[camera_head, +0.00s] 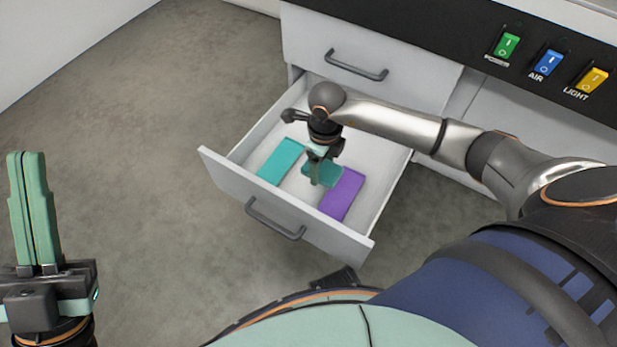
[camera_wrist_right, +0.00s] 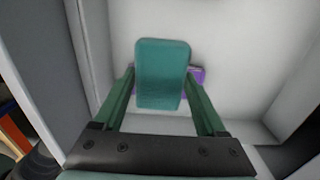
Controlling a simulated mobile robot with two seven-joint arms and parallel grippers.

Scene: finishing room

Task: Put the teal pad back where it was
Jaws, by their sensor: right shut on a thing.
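The teal pad (camera_head: 324,172) is in my right gripper (camera_head: 316,178), over the open drawer (camera_head: 224,173). In the right wrist view the pad (camera_wrist_right: 162,75) sits between the two green fingers, which are shut on it. A flat teal rectangle (camera_head: 281,162) lies on the drawer floor left of the gripper. A purple rectangle (camera_head: 342,194) lies to the right, and a strip of it (camera_wrist_right: 198,75) shows behind the held pad in the wrist view. I cannot tell the gap between pad and floor. My left gripper (camera_head: 27,156) is shut and empty, far left of the drawer.
The drawer's front panel has a dark handle (camera_head: 275,218). Above is a closed drawer with its own handle (camera_head: 356,65). Green (camera_head: 507,45), blue (camera_head: 546,62) and yellow (camera_head: 592,80) switches sit on the black panel. The floor left of the drawer is clear.

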